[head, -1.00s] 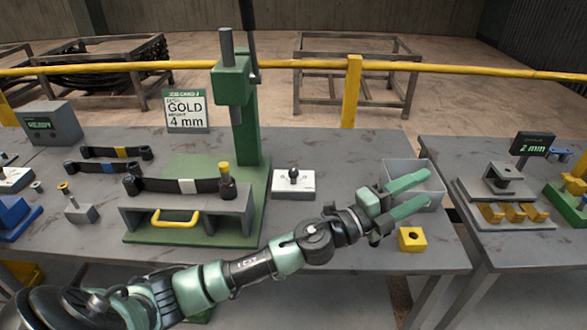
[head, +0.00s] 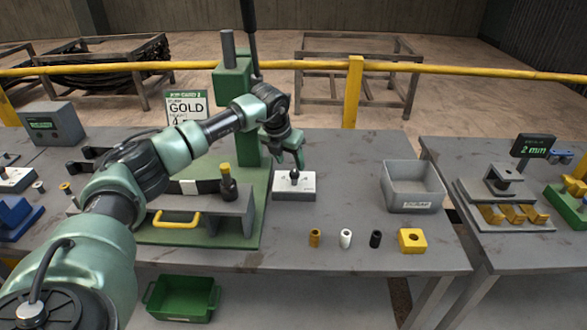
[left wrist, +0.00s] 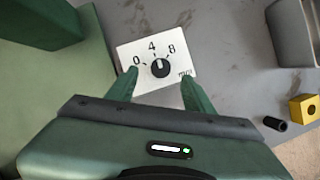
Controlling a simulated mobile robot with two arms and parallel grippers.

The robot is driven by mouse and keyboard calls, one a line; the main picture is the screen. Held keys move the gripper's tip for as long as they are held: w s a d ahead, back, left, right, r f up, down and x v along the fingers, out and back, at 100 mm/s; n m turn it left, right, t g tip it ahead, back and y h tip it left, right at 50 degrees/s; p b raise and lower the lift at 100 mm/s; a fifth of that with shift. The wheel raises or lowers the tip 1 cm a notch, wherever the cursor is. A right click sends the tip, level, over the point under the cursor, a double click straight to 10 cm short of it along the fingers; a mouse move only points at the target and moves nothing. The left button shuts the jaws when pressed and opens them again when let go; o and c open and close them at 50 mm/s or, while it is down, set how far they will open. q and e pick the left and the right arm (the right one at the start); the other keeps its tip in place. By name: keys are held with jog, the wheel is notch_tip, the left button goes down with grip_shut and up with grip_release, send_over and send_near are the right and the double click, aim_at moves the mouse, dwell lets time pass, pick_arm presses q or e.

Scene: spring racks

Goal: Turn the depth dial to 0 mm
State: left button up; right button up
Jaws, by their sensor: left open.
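The depth dial is a black knob (left wrist: 160,67) on a white plate (left wrist: 182,48) marked 0, 4 and 8. In the left wrist view its light mark appears to point up, near the 4. In the head view the plate (head: 287,191) lies on the table right of the green press. My left gripper (head: 290,164) is open and points down just above the knob. My right gripper is out of view.
The green press (head: 238,92) stands left of the dial, with a job card (head: 186,98) reading GOLD behind it. A grey bin (head: 414,205), a yellow block (head: 412,240) and small cylinders (head: 346,238) are to the right. Bare table lies between.

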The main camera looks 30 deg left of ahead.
aim_at(294, 172)
pick_arm(q)
jog(key=shift+p+x, duration=0.35)
jog(key=shift+x, duration=2.35)
jog(key=shift+d, duration=0.1)
grip_shut()
